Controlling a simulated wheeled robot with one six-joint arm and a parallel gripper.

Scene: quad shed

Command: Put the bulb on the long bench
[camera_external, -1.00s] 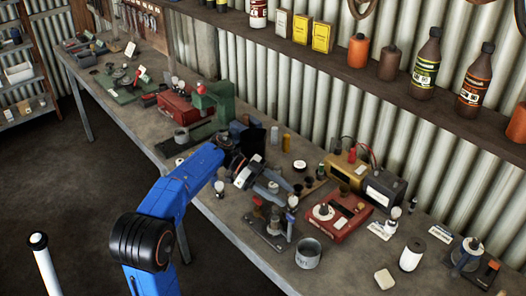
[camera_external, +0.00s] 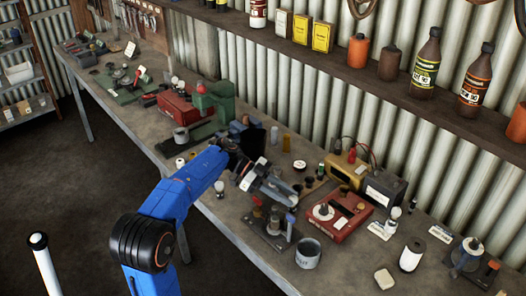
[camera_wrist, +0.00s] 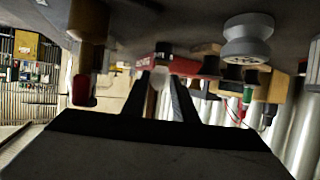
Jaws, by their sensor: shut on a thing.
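My gripper (camera_external: 286,191) is above the middle of the long bench (camera_external: 235,215), its fingers pointing right over the cluttered part. In the wrist view, the two dark fingers (camera_wrist: 162,98) are closed around a small pale rounded thing, which looks like the bulb (camera_wrist: 159,77). In the external view the held bulb is too small and too hidden by the fingers to make out clearly. Another white bulb-like thing (camera_external: 219,186) stands near the front edge of the bench, left of the gripper.
A stand with a purple-handled tool (camera_external: 268,228) is just below my gripper. A grey tin (camera_external: 308,253), a red box (camera_external: 341,218) and a yellow device (camera_external: 347,171) stand to its right. Bare bench shows at the front.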

